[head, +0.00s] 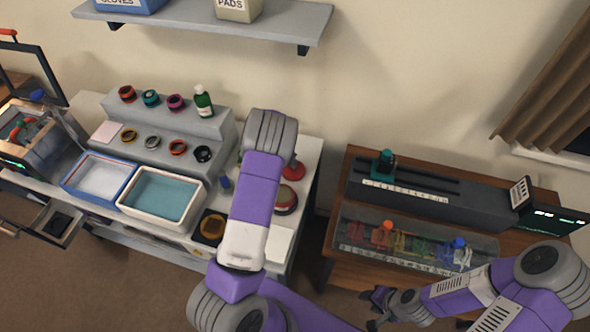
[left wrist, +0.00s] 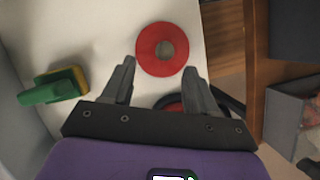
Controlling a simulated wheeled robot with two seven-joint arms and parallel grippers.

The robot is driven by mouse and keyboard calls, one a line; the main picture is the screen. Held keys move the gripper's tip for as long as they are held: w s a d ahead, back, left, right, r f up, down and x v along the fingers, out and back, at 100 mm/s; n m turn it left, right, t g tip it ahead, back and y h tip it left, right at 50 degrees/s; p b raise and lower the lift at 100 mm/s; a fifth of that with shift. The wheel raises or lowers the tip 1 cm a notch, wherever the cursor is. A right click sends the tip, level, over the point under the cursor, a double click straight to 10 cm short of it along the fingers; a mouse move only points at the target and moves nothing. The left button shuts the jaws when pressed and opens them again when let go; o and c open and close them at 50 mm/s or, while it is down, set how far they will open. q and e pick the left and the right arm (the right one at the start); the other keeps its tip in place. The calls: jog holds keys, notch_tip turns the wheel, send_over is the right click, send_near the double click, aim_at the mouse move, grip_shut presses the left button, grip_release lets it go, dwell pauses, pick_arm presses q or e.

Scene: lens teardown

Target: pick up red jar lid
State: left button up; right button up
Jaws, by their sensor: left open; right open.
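A round red disc with a grey centre, which looks like the red jar lid (left wrist: 145,58), lies on the white tabletop in the left wrist view. In the head view a red piece (head: 296,172) shows just right of my left arm. My left gripper (left wrist: 160,67) is open and empty; its fingertips point at the red disc, one to either side of its near edge. The head view hides this gripper behind its arm. My right gripper (head: 378,304) is open, low in front of the right-hand table.
A dark round piece with a red rim (head: 286,199) lies near the red piece. A green and yellow block (left wrist: 55,86) is to the left in the wrist view. Trays (head: 126,215) and a stepped grey stand (head: 133,118) with several rings fill the left side.

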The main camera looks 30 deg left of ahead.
pick_arm(q)
jog(key=shift+d+f, duration=0.1)
jog(key=shift+f, duration=0.3)
jog(key=x, duration=0.5)
jog(key=shift+w+d+r, duration=0.15)
jog(key=shift+w+d, duration=0.1)
jog(key=shift+c, duration=0.3)
grip_shut()
